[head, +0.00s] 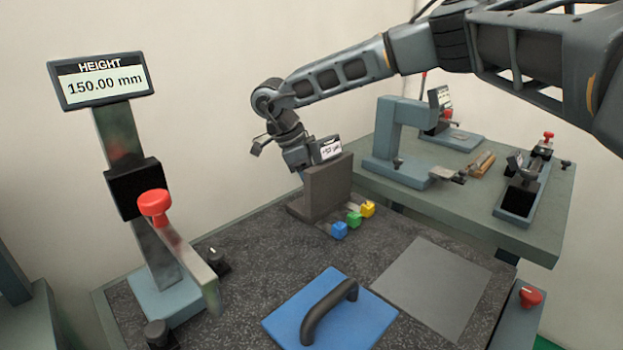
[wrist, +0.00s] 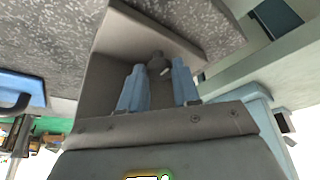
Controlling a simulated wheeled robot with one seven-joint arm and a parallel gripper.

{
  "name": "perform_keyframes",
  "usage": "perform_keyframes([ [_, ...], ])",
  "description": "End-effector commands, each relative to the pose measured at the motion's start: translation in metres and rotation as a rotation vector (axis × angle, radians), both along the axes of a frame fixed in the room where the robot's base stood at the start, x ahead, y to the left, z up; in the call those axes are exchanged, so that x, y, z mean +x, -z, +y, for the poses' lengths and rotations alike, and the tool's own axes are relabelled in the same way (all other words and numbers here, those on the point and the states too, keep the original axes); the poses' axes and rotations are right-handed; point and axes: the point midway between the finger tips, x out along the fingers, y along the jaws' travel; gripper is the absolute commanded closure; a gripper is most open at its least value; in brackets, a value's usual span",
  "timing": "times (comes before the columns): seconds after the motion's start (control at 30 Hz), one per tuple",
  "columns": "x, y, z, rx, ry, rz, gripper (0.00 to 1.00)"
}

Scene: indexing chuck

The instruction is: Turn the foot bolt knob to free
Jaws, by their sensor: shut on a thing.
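In the wrist view a small dark knob (wrist: 156,61) stands at the foot of a grey angle plate, with a small pale mark beside it. My gripper (wrist: 158,72) has its two blue fingers on either side of this knob, closed on it. In the head view my gripper (head: 301,173) reaches down behind the upright wall of the grey angle plate (head: 328,187). The wall hides the fingertips and the knob there. Which way the knob is turned cannot be read clearly.
Blue, green and yellow blocks (head: 353,219) lie before the plate. A height gauge (head: 150,205) with red and black knobs stands left. A blue plate with a black handle (head: 330,310) lies in front. A side bench (head: 450,200) holds other fixtures.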

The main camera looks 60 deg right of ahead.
Motion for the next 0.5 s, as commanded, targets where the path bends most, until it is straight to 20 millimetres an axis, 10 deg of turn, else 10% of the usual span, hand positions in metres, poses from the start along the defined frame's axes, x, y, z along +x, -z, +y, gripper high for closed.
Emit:
perform_keyframes([
  [0.23,0.0006,-0.0008,0.0000,0.000,-0.001,-0.001,0.99],
  [0.27,0.0006,-0.0008,0.0000,0.000,-0.001,-0.001,0.66],
  [0.5,0.0003,-0.0004,0.0000,0.000,0.000,0.000,0.43],
])
